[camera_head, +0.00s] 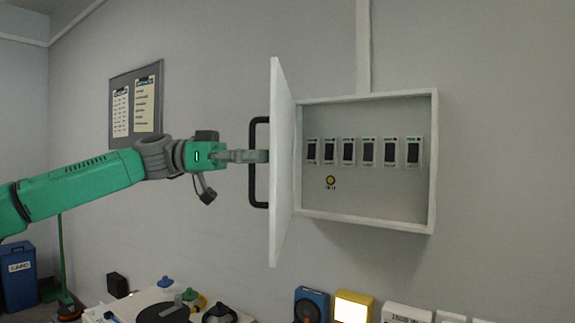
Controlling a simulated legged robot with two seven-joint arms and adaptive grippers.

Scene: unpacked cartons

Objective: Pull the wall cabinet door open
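The white wall cabinet (369,97) hangs on the grey wall at the right of centre. Its door (282,160) stands swung wide open, hinged on the left and seen nearly edge-on. Inside are a row of several dark switches and a round yellow button (330,181). A black bar handle (253,190) is on the door's outer face. My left gripper (258,156) is at the handle's middle, with its fingers pointing right. The fingertips overlap the handle; whether they are closed on it is too small to tell. My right gripper is out of view.
A notice board (136,105) hangs on the wall at left. Below, a white worktop (150,298) holds several small items. A blue device (311,304) and a lit yellow box (352,307) stand at the bottom. A blue bin (19,277) is at lower left.

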